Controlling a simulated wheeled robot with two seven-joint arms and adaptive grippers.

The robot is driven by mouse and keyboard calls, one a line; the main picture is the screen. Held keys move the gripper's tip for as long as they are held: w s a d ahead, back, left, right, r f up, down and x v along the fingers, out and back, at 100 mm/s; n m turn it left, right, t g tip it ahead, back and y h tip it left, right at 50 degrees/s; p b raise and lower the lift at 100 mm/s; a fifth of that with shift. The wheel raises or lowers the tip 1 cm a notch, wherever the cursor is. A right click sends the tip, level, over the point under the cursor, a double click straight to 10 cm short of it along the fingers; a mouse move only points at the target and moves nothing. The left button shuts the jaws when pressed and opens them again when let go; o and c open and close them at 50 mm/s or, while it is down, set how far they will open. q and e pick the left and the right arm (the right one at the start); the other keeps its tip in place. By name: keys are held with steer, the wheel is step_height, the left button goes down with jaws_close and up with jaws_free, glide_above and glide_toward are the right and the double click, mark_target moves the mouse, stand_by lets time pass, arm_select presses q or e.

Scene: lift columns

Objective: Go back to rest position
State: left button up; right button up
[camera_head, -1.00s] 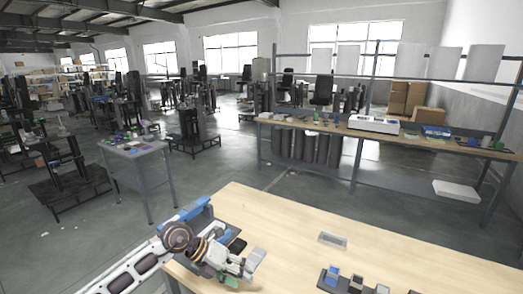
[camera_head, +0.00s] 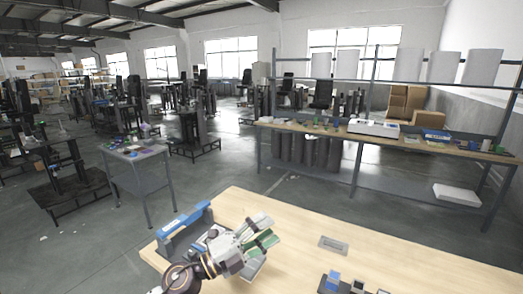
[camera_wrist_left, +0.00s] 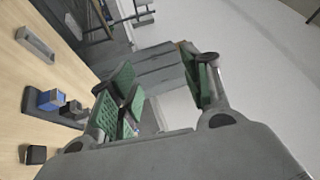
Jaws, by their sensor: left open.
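My left gripper (camera_head: 262,236) is over the left part of the wooden table (camera_head: 300,225), pointing away and to the right. Its green-padded fingers are apart with nothing between them. In the left wrist view the gripper (camera_wrist_left: 165,92) also shows its green pads spread and empty, with the table off to the left. My right gripper is in neither view.
A blue-edged dark holder (camera_head: 185,219) stands at the table's left end, close behind my left wrist. A blue block (camera_head: 334,277) stands on a dark tray at the front. The table's back right is clear.

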arm_select(q)
steer(key=w+a+r+n+t+y, duration=0.25)
steer(key=a+n+t+y, duration=0.2)
steer(key=n+t, duration=0.3)
steer(key=a+f+n+y, duration=1.2)
steer(key=a+n+y, duration=0.1)
steer(key=a+n, duration=0.15)
steer(key=s+a+f+n+g+y, duration=0.2)
steer(key=s+a+f+n+g, duration=0.25)
steer(key=s+f+g, duration=0.55)
steer(key=s+f+g+h, duration=0.2)
steer(key=s+f+g, duration=0.3)
steer(key=s+f, duration=0.9)
steer(key=f, duration=1.4)
steer(key=s+f, duration=0.2)
steer(key=f, duration=1.3)
steer(key=s+a+f+g, duration=0.1)
steer(key=s+f, duration=0.9)
steer(key=s, duration=0.1)
steer(key=s+a+f+g, duration=0.1)
steer(key=s+a+f, duration=0.1)
steer(key=s+f, duration=0.7)
steer(key=shift+s+a+f+y, duration=0.3)
steer(key=shift+s+f+y, duration=0.1)
steer(key=shift+s, duration=0.85)
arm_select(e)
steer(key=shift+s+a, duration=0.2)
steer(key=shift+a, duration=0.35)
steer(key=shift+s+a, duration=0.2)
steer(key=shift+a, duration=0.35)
